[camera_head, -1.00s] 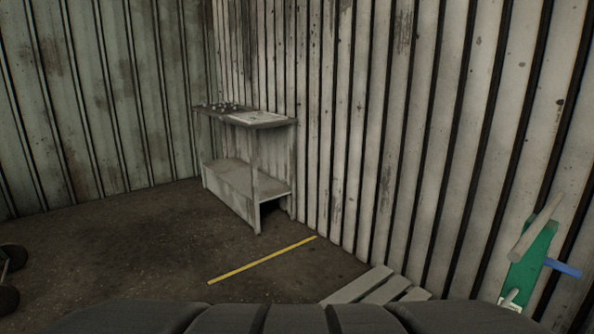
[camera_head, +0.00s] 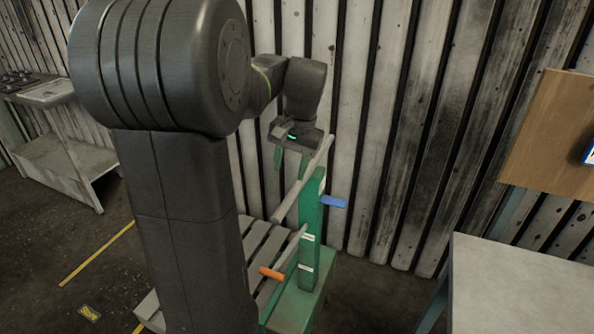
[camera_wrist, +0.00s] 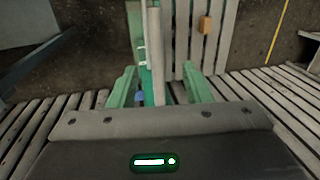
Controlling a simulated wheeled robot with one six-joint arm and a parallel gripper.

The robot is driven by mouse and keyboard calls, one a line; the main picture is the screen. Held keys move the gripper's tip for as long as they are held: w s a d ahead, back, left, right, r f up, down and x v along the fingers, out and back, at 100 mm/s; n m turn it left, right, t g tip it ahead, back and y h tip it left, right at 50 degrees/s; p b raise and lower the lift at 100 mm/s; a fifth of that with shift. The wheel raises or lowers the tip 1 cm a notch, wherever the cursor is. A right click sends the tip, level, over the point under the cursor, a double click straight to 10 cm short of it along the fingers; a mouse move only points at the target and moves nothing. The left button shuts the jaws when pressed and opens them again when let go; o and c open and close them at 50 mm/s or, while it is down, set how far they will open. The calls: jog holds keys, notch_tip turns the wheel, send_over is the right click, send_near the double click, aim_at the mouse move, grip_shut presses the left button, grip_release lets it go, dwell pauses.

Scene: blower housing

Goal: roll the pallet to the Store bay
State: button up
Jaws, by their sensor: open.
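The slatted grey pallet (camera_head: 262,246) sits low on a green wheeled frame (camera_head: 300,300) beside the corrugated wall. A green post (camera_head: 311,215) rises from the frame, with a long grey bar (camera_head: 300,185) slanting across its top and a blue lever (camera_head: 333,202) on its right. An orange lever (camera_head: 271,274) sits lower down. My gripper (camera_head: 291,166) is open close to the upper part of the bar. In the wrist view, the bar (camera_wrist: 155,50) shows between the spread green fingers of my gripper (camera_wrist: 160,82); contact cannot be told. No Store bay label is readable.
Yellow floor lines (camera_head: 97,252) lie left of the pallet, with a small yellow floor mark (camera_head: 89,313). A shelf table (camera_head: 62,165) stands at the left wall. A grey-topped table (camera_head: 525,285) and a wooden board (camera_head: 555,135) are at the right. Floor at left is open.

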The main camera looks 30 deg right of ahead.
aim_at(289, 199)
jog(key=shift+m, duration=0.3)
jog(key=f, duration=0.4)
jog(key=w+f, duration=0.1)
jog(key=f, duration=0.3)
jog(key=w+f, duration=0.1)
jog(key=f, duration=0.3)
jog(key=shift+w+d, duration=0.25)
jog(key=shift+d, duration=0.1)
grip_shut()
